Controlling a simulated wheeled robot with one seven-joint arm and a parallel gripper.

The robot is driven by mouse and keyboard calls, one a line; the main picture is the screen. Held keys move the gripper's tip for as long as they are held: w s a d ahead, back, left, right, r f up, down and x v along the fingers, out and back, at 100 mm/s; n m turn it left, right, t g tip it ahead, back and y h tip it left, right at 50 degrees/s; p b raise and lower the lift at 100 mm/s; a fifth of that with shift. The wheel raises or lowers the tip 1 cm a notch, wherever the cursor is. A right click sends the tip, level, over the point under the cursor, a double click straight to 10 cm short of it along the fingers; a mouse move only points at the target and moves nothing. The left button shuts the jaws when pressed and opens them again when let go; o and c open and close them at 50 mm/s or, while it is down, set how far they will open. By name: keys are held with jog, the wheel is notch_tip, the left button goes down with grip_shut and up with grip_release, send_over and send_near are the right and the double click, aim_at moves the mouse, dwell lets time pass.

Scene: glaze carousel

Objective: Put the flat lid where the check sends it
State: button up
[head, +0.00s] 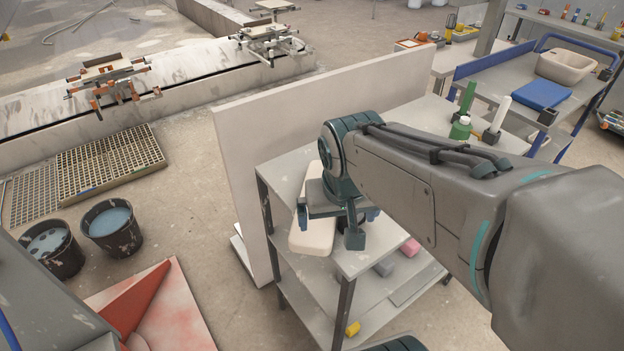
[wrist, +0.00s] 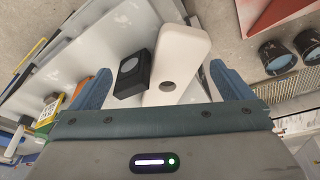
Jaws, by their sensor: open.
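A long, white, rounded flat piece (wrist: 182,50) with a dark round hole near its close end lies under my gripper; I take it for the flat lid. In the head view the same pale piece (head: 312,236) lies on the top of a grey cart (head: 368,262), partly hidden by my gripper. My gripper (head: 338,218) is open above it, pointing down. In the wrist view the white piece and a black block (wrist: 132,75) with a grey round face lie between the open fingers (wrist: 163,88). I cannot tell the exact height above them.
A pale upright panel (head: 250,150) stands along the cart's far side. Pink and yellow pieces (head: 352,328) lie on the lower shelf. Two dark buckets (head: 110,228) stand on the floor at left.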

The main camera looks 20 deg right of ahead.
jog(key=w+a+r+m+h, duration=0.15)
jog(key=w+m, duration=0.25)
jog(key=w, duration=0.7)
jog(key=shift+t, duration=0.4)
jog(key=x, duration=0.6)
jog(key=shift+w+d+f, duration=0.1)
jog(key=shift+d+f, duration=0.1)
jog(key=shift+f, duration=0.15)
jog(key=shift+x, duration=3.45)
jog(key=c, duration=1.3)
jog(key=shift+r, duration=0.1)
jog(key=shift+c, duration=1.1)
jog(key=shift+r, duration=0.1)
